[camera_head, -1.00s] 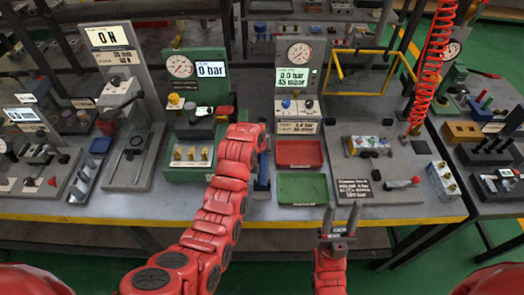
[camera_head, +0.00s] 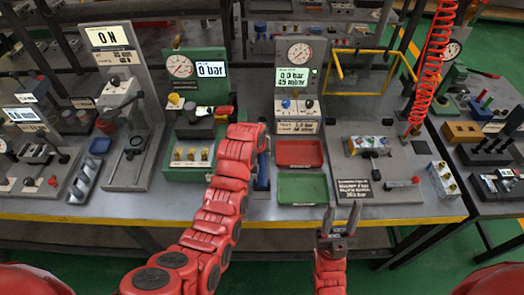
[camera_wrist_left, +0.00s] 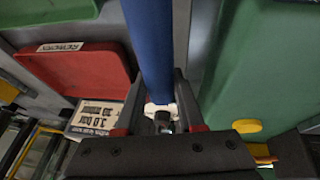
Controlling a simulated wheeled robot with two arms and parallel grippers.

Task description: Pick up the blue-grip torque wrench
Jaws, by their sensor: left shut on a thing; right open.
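The torque wrench's blue grip (camera_wrist_left: 150,45) runs down from the top of the left wrist view into my left gripper (camera_wrist_left: 158,105), which is shut on it. In the head view a piece of the blue grip (camera_head: 263,166) shows just right of my left arm, between the green test stand and the trays. My left gripper's fingers are hidden behind the arm there. The wrench's far end is not clearly visible. My right gripper (camera_head: 338,220) is open and empty, in front of the bench edge.
A red tray (camera_head: 299,165) and a green tray (camera_head: 301,202) lie right of the wrench. The green stand (camera_head: 172,175) is close on its left. A pressure gauge panel (camera_head: 297,75) stands behind. A grey board (camera_head: 355,140) with a valve block (camera_head: 367,145) lies further right.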

